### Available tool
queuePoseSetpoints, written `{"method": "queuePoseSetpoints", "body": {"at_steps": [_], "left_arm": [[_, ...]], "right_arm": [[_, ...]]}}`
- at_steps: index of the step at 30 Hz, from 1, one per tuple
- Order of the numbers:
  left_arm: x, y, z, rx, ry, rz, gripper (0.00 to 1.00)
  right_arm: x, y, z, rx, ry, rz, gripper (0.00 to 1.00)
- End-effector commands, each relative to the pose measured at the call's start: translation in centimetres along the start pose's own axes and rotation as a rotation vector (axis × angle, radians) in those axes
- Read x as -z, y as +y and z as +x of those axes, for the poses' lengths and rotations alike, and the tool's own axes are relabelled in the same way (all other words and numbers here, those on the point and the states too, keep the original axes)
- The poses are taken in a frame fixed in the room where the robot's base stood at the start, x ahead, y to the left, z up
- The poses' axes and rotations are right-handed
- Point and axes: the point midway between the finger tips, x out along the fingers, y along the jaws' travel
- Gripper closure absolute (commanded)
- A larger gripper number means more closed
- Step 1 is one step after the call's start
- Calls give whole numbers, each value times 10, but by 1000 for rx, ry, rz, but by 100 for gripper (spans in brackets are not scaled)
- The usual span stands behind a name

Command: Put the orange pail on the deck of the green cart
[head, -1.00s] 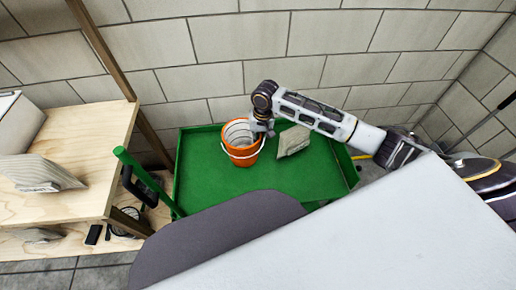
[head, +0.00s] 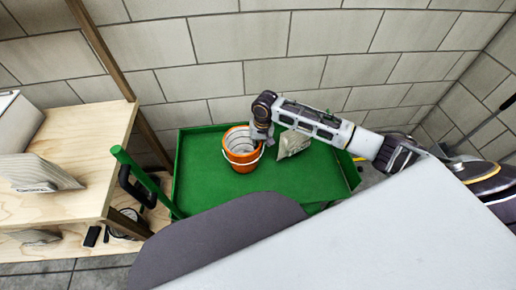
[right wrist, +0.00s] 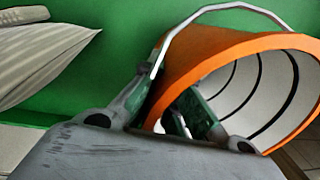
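The orange pail (head: 238,156), with a pale ribbed inside and a white handle, is over the left-middle of the green cart's deck (head: 318,180). I cannot tell whether its base touches the deck. My right gripper (head: 262,137) is at the pail's right rim. In the right wrist view the pail (right wrist: 250,42) looks tilted, with its mouth toward the camera. There the gripper's fingers (right wrist: 165,92) straddle the pail's wall, one inside and one outside, and appear closed on it. My left gripper is not in view.
A beige bag (head: 293,143) lies on the deck just right of the pail. The cart's green handle (head: 145,178) rises at the left. A wooden shelf (head: 85,140) with bags stands farther left. A block wall is behind. The deck's front middle is clear.

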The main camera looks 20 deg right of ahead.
Motion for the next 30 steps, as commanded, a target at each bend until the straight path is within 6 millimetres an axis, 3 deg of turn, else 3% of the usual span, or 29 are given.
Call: {"method": "queuePoseSetpoints", "body": {"at_steps": [23,28,30], "left_arm": [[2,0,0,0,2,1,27],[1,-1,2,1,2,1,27],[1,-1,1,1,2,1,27]], "right_arm": [[0,1,9,0,1,0,100],[0,1,9,0,1,0,77],[0,1,9,0,0,0,73]]}}
